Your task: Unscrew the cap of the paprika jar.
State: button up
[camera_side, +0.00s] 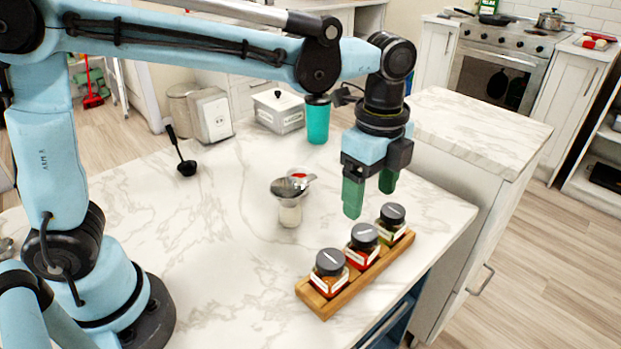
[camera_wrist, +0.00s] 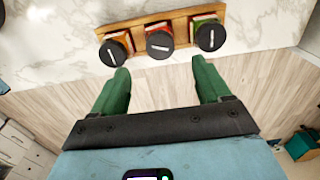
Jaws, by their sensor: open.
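Three spice jars with black caps stand in a row in a wooden rack. The middle jar has red contents (camera_side: 362,256); the near jar (camera_side: 330,282) looks orange-red and the far jar (camera_side: 391,230) greenish. The labels are too small to read, so I cannot tell for sure which is paprika. All three caps are on. My gripper (camera_side: 370,198) has green fingers, open and empty, pointing down above the rack's far part, apart from the jars. In the wrist view, the middle cap (camera_wrist: 159,44) shows beyond the gap between the fingertips (camera_wrist: 161,70).
The wooden rack (camera_side: 316,301) sits near the counter's right edge. A small whitish jar (camera_side: 290,212) with a metal piece on top stands left of it. The counter's left middle is clear.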

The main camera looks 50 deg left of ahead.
aim_at(365, 232)
jog(key=shift+f, duration=3.95)
jog(key=m, duration=0.6)
jog(key=c, duration=1.2)
jog(key=n, duration=0.4)
jog(key=shift+n, duration=0.3)
